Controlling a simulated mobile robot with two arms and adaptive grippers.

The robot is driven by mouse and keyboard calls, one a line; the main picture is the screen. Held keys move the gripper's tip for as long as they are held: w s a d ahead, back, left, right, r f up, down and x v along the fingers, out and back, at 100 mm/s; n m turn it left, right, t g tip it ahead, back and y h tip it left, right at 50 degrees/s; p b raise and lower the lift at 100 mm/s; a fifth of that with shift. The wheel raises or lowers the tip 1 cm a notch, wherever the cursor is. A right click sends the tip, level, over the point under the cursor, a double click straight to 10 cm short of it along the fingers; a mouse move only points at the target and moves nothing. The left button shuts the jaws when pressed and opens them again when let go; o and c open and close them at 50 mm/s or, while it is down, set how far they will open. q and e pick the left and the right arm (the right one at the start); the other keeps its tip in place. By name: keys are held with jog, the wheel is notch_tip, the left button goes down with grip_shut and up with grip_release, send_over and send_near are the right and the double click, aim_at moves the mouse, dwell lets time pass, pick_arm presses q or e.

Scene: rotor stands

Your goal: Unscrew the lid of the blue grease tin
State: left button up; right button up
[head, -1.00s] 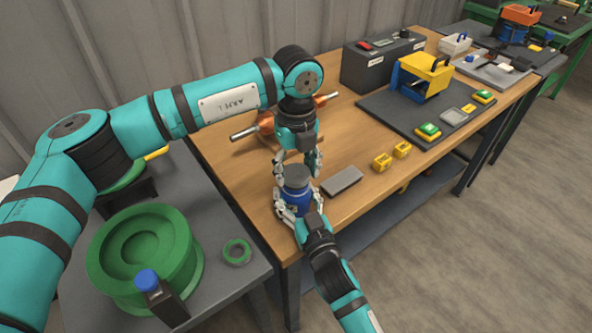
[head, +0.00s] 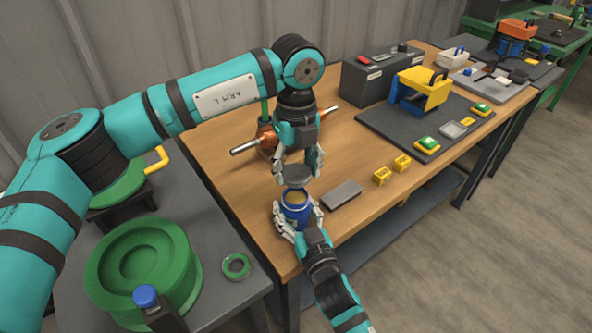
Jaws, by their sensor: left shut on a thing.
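The blue grease tin (head: 297,212) stands near the front left edge of the wooden table, its open top showing tan grease. My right gripper (head: 297,220) comes from the front with its fingers around the tin's sides; whether they press on it is hard to tell. The dark grey lid (head: 297,175) is apart from the tin, a little above its mouth. My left gripper (head: 298,168) points down from above and is shut on the lid.
An orange rotor with a metal shaft (head: 266,138) lies behind my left gripper. A green round stand (head: 145,255) is on the grey table at left.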

jog(key=o, duration=0.6)
jog(key=shift+c, duration=0.2)
